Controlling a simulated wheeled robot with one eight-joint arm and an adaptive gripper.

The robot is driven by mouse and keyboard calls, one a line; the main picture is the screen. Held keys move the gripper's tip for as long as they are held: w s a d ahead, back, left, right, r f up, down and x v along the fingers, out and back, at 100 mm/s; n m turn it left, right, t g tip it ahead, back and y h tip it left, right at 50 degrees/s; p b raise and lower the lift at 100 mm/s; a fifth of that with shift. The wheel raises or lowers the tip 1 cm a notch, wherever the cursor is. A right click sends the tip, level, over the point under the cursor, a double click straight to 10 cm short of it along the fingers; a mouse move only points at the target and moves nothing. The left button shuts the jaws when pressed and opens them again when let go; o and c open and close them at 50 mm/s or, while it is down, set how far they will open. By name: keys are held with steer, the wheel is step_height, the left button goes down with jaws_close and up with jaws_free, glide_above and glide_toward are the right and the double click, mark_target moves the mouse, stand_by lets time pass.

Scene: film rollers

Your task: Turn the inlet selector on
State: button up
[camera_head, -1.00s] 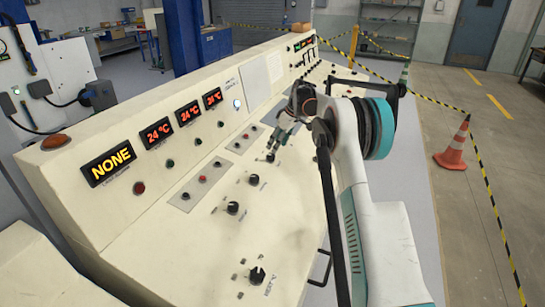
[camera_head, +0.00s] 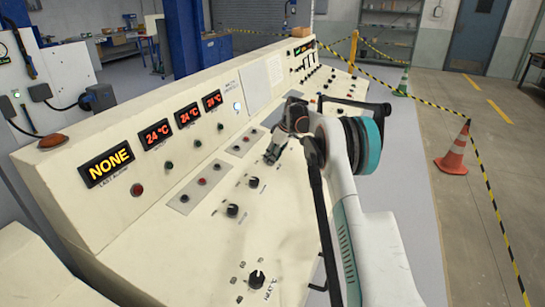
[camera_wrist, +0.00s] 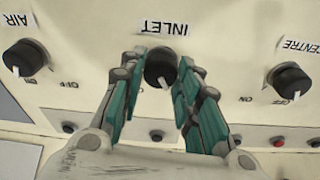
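The inlet selector (camera_wrist: 160,66) is a round black knob with a white pointer mark, on the cream sloping panel under an upside-down INLET label in the wrist view. Its pointer points to the bottom of that picture. My gripper (camera_wrist: 163,58) has its teal-padded fingers apart, one on each side of the knob. I cannot tell whether the pads touch it. The knob's ON and OFF marks are hidden by the fingers. In the head view my gripper (camera_head: 271,156) is down near the panel and covers the selector.
The AIR knob (camera_wrist: 25,57) is left of the fingers and the CENTRE knob (camera_wrist: 290,79) right of them. Small buttons (camera_wrist: 278,142) line the panel beyond. In the head view, more knobs (camera_head: 232,211) sit nearer, and temperature displays (camera_head: 156,134) stand on the upright face.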

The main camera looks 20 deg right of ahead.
steer(key=shift+m, duration=0.3)
steer(key=m+h+p, duration=0.1)
steer(key=m+p, duration=0.1)
steer(key=m, duration=0.3)
steer(key=shift+r+m+p, duration=0.1)
steer(key=shift+m+p, duration=0.2)
steer(key=m+p, duration=0.1)
steer(key=m, duration=0.4)
steer(key=shift+m+h, duration=0.4)
stand_by(0.3)
steer(key=o, duration=1.1)
steer(key=shift+c, duration=0.2)
steer(key=v, duration=1.1)
steer(key=shift+s+r, duration=0.25)
steer(key=shift+r, duration=0.1)
steer(key=shift+a, duration=0.1)
